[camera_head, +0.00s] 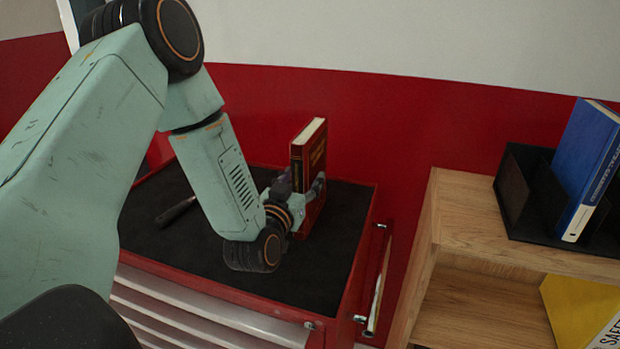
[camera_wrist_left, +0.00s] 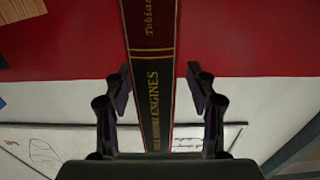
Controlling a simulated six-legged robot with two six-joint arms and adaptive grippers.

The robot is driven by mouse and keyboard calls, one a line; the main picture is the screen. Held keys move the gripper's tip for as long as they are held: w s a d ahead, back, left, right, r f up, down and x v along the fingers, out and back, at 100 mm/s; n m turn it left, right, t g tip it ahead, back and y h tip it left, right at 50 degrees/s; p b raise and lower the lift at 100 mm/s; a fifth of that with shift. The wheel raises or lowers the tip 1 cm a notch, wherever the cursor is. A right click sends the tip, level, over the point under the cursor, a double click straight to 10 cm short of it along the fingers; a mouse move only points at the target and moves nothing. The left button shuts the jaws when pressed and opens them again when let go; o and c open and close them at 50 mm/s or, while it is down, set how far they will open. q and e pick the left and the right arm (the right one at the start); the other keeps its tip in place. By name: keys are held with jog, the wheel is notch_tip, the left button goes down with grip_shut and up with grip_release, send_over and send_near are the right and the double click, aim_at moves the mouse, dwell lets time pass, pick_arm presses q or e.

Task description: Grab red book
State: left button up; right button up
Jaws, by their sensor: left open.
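The red book (camera_head: 308,163) stands upright on the black top (camera_head: 335,240) of a red tool cabinet. My left gripper (camera_head: 303,191) is at the book, with its fingers on either side of it. In the left wrist view the book's spine (camera_wrist_left: 153,75), dark with gold lettering, runs between the two open fingers (camera_wrist_left: 163,90). A gap shows between the spine and each finger there. The lower part of the book is partly hidden behind the gripper in the head view. My right gripper is not in view.
A dark-handled tool (camera_head: 176,211) lies on the cabinet top at left. A wooden shelf (camera_head: 480,220) stands at right, with a blue book (camera_head: 585,165) in a black holder (camera_head: 512,185) on top and a yellow item (camera_head: 580,310) below. A red and white wall is behind.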

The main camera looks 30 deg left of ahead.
pick_arm(q)
jog(key=x, duration=0.4)
jog(key=shift+d+r, duration=0.15)
jog(key=shift+d, duration=0.15)
jog(key=shift+c, duration=0.2)
jog(key=shift+a, duration=0.1)
jog(key=shift+c, duration=0.7)
grip_shut()
jog(key=shift+r, duration=0.15)
